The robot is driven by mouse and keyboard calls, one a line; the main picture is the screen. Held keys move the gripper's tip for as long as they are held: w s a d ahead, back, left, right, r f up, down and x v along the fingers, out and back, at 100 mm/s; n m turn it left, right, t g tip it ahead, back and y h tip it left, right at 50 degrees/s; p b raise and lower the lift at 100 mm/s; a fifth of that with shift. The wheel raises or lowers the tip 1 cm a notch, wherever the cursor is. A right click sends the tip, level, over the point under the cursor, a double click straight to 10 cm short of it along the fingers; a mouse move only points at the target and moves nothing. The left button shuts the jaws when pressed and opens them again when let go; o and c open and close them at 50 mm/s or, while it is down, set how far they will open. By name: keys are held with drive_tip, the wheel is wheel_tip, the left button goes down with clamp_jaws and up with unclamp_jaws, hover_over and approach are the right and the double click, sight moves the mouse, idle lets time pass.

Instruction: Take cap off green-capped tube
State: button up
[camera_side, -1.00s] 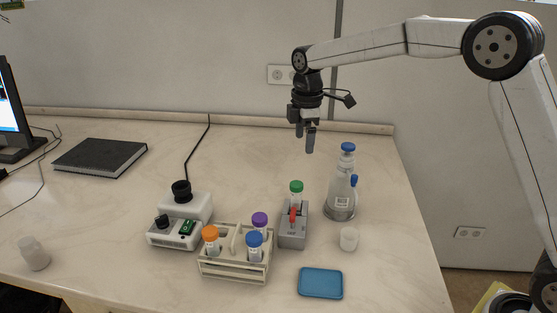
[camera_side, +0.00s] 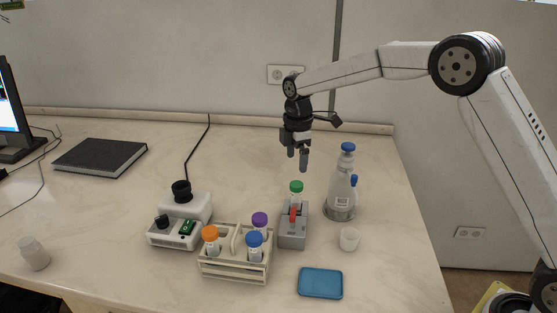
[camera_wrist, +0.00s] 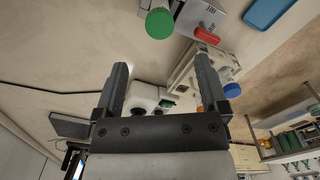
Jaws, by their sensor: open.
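The green-capped tube stands upright in a grey holder (camera_side: 293,232) with a red lever (camera_side: 293,214). Its green cap (camera_side: 296,186) is on top; the cap also shows at the top of the wrist view (camera_wrist: 159,23). My gripper (camera_side: 298,160) is open and empty, pointing down, a little above the green cap and apart from it. In the wrist view the two fingers (camera_wrist: 158,85) are spread with nothing between them. The lower part of the tube is hidden inside the holder.
A rack (camera_side: 233,270) with orange, purple and blue-capped tubes stands left of the holder. A clear bottle (camera_side: 340,201) and a small white cup (camera_side: 349,239) stand at its right. A blue tray (camera_side: 320,283) lies in front. A white device (camera_side: 184,208) stands further left.

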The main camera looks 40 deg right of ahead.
sight(297, 184)
drive_tip(key=shift+d+f, duration=0.15)
drive_tip(key=shift+f, duration=3.65)
clamp_jaws()
